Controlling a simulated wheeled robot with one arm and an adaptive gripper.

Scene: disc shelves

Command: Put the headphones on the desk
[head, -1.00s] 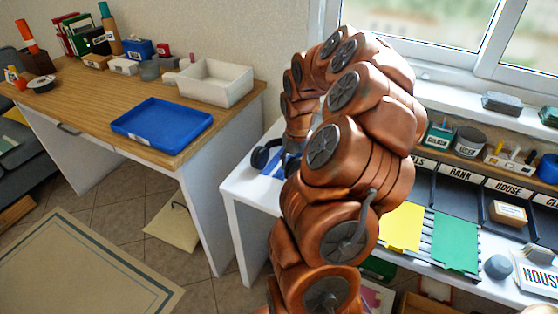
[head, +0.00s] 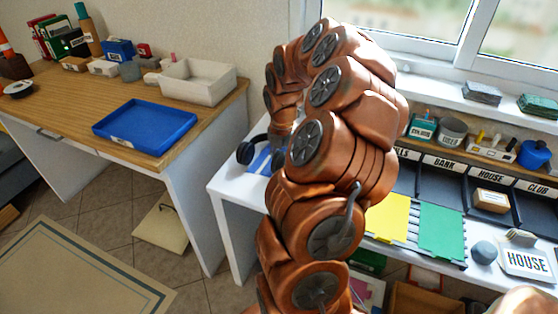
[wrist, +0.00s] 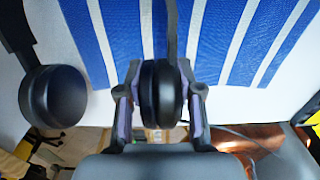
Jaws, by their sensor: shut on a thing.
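The headphones are black. In the head view one ear cup (head: 246,152) shows at the left of my arm, over the white table; the rest is mostly hidden behind my arm. In the wrist view my gripper (wrist: 160,95) is shut on one ear cup (wrist: 161,92), with a finger on each side. The other ear cup (wrist: 54,96) hangs free at the left. A blue and white striped cloth (wrist: 235,38) lies beyond them; I cannot tell whether the headphones touch it. The wooden-topped desk (head: 60,103) stands at the left in the head view.
The desk bears a blue tray (head: 147,127), a white bin (head: 198,82) and several small boxes along the back. Its front left top is bare. The white table (head: 232,192) stands right of the desk, with yellow and green sheets and labelled compartments further right.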

